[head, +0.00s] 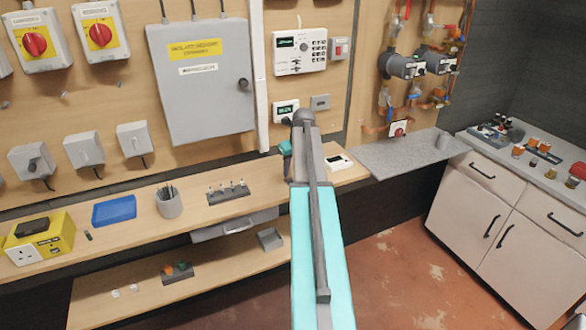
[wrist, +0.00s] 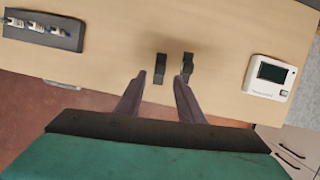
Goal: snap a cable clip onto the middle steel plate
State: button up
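A dark holder (head: 228,192) with several small pale metal pieces standing in it sits on the bench, left of my arm. It also shows at the upper left of the wrist view (wrist: 45,32). The pieces look like the steel plates, but they are too small to tell which is the middle one. Two small dark pieces, one on the left (wrist: 160,68) and one on the right (wrist: 187,66), show near my fingertips; they may be cable clips, but I cannot be sure. My gripper (wrist: 158,82) points at the bench, fingers apart, with nothing visible between them.
A white thermostat (wrist: 270,76) lies right of my gripper. Left along the bench are a grey pen pot (head: 169,203), a blue tray (head: 114,210) and a yellow socket box (head: 40,238). A wall panel with a grey enclosure (head: 203,100) stands behind. A grey shelf (head: 400,153) is to the right.

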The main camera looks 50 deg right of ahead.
aim_at(290, 179)
jog(key=shift+b+x, duration=0.45)
jog(key=shift+x, duration=1.75)
jog(key=shift+c, duration=0.4)
grip_shut()
jog(key=shift+r, duration=0.15)
jog(key=shift+r+p, duration=1.95)
jog(key=shift+r, duration=0.95)
